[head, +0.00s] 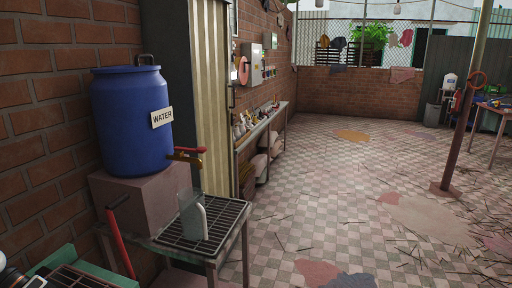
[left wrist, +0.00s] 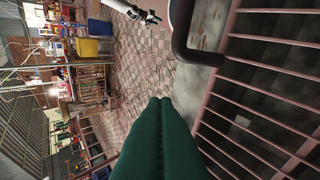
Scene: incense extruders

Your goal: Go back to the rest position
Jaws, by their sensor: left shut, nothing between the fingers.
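My left gripper (left wrist: 160,102) shows in the left wrist view as two green fingers pressed together with nothing between them. The fingers are beside a metal grate (left wrist: 275,62) and apart from it, as far as I can see. In the head view a small white and dark part at the bottom left corner is likely mine; no fingers show there.
A blue water barrel (head: 130,125) with a tap (head: 186,156) stands on a block (head: 140,205). A pitcher (head: 192,218) stands on a grated stand (head: 228,215) below. A dark bent bar (left wrist: 188,48) is near my left fingers. The tiled floor (head: 330,190) is largely open.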

